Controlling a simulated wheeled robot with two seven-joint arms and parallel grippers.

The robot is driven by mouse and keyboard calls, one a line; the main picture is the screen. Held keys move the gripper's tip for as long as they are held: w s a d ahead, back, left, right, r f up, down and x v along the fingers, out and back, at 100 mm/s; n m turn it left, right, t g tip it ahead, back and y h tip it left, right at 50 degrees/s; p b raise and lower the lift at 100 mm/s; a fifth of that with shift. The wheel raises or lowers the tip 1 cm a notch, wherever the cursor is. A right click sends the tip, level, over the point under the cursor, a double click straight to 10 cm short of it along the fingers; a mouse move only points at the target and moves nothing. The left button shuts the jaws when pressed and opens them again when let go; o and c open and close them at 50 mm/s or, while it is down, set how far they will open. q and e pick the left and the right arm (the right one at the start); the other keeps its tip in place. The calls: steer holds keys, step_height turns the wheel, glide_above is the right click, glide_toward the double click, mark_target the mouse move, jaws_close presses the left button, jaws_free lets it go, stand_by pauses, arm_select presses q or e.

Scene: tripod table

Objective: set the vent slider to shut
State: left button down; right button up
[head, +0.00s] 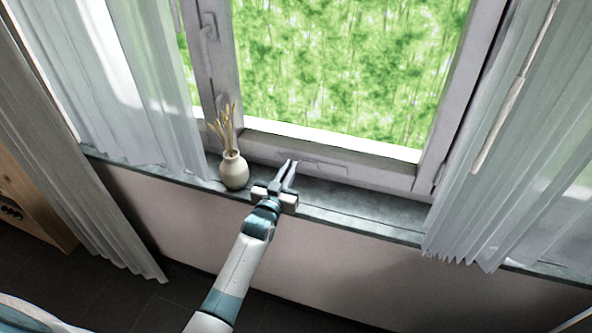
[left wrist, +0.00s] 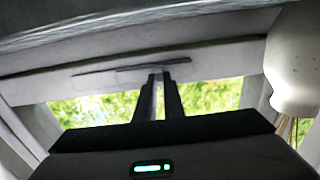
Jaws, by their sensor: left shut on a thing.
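The vent (head: 325,166) is a thin pale strip on the lower rail of the window frame. In the left wrist view, which looks upside down, the vent strip (left wrist: 95,73) runs across the rail. A small raised slider tab (left wrist: 135,75) shows on it beside my fingertips. My left gripper (head: 291,163) reaches over the sill to the rail, its two dark fingers close together at the vent. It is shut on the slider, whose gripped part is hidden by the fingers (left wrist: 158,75). My right gripper is in neither view.
A cream vase (head: 234,170) with dried stems stands on the sill (head: 375,208) just left of my gripper; it also shows close at the right in the left wrist view (left wrist: 293,60). Curtains (head: 150,100) hang on both sides. The sill right of my gripper is clear.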

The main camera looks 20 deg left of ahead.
arm_select(q)
steer(key=shift+a, duration=0.1)
steer(key=c, duration=1.8)
jaws_free()
steer(key=shift+a, duration=0.15)
steer(key=shift+c, duration=0.2)
steer(key=shift+s, duration=0.15)
steer(key=shift+s+f, duration=0.1)
steer(key=shift+s, duration=0.5)
steer(key=s+b, duration=0.3)
steer(key=s, duration=1.3)
steer(key=shift+b, duration=0.35)
